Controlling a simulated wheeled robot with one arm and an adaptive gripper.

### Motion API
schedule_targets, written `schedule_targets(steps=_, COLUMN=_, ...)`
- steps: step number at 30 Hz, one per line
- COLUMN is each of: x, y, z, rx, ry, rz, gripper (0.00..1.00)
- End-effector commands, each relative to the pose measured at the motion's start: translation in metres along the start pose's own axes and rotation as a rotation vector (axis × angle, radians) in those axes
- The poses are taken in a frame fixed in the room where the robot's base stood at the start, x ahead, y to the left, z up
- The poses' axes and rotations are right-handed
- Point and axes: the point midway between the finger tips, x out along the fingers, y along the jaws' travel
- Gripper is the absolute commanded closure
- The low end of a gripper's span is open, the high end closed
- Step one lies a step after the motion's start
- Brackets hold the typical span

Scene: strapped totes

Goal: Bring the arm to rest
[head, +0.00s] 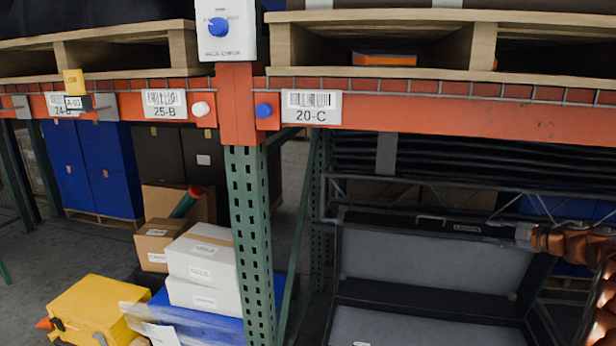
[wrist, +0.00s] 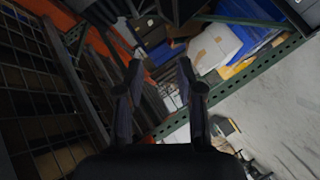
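In the wrist view my gripper (wrist: 160,66) shows two dark fingers standing well apart, with nothing held between them. It is open and empty. Beyond the fingertips are an orange rack beam and white and brown boxes, apart from the fingers. In the head view a copper-coloured, jointed part of my arm is at the right edge, in front of the rack. A dark slim part runs left from it, over an open grey case; I cannot clearly make out the fingers there.
A green rack post (head: 250,240) stands mid-view under an orange beam (head: 430,112) with pallets above. White boxes (head: 205,262), a brown box (head: 155,243) and a yellow case (head: 92,308) are at lower left. An open grey case (head: 430,262) is at lower right.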

Motion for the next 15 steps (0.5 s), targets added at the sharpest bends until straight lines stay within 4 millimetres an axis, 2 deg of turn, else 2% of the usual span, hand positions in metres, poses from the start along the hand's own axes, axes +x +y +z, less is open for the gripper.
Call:
schedule_targets(steps=9, x=0.013, y=0.105, z=-0.058, rx=0.049, ry=-0.102, rz=0.261, gripper=0.63)
schedule_targets(steps=15, x=0.006, y=0.153, z=-0.091, rx=0.144, ry=-0.202, rz=0.417, gripper=0.63)
